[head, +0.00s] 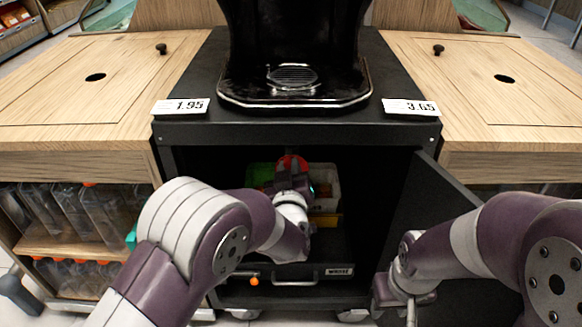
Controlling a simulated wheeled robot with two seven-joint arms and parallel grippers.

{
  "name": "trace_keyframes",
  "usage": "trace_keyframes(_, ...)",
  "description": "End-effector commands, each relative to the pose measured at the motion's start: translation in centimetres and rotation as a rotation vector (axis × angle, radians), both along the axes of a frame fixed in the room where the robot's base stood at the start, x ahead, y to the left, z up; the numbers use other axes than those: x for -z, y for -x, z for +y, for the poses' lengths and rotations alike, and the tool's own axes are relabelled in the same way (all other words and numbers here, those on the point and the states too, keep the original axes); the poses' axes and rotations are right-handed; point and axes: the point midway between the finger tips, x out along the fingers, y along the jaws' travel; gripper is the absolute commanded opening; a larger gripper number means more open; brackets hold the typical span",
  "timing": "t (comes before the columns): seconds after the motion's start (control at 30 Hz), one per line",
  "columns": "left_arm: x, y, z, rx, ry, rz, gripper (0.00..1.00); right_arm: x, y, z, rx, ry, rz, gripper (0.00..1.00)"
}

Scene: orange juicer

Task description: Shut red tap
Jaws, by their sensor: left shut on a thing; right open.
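The red tap (291,161) shows as a small red patch inside the open black cabinet, under the juicer. My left gripper (292,176) reaches into the cabinet and is shut on the red tap, hiding most of it. How far the tap is turned cannot be seen. My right gripper (407,308) is open at the lower right, in front of the open cabinet door; its fingertips are partly cut off by the frame's lower edge.
The cabinet door (432,215) stands open on the right. Inside are a green bin (260,175) and a white bin (328,180), above a drawer with a metal handle (296,283). The black juicer (295,85) stands on top. Wooden counters flank it; bottles (100,212) fill the left shelf.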

Motion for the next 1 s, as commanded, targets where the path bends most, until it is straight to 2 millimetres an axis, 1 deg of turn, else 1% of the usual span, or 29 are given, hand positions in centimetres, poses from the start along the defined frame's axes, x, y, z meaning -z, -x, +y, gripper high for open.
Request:
trace_keyframes(0.47, 0.8, 0.0, 0.7, 0.000, 0.450, 0.003, 0.00, 1.8, 0.0, 0.0, 0.000, 0.000, 0.000, 0.43)
trace_keyframes(1.0, 1.8, 0.1, 1.1, 0.000, 0.948, 0.003, 0.00, 5.1, 0.0, 0.0, 0.000, 0.000, 0.000, 0.43)
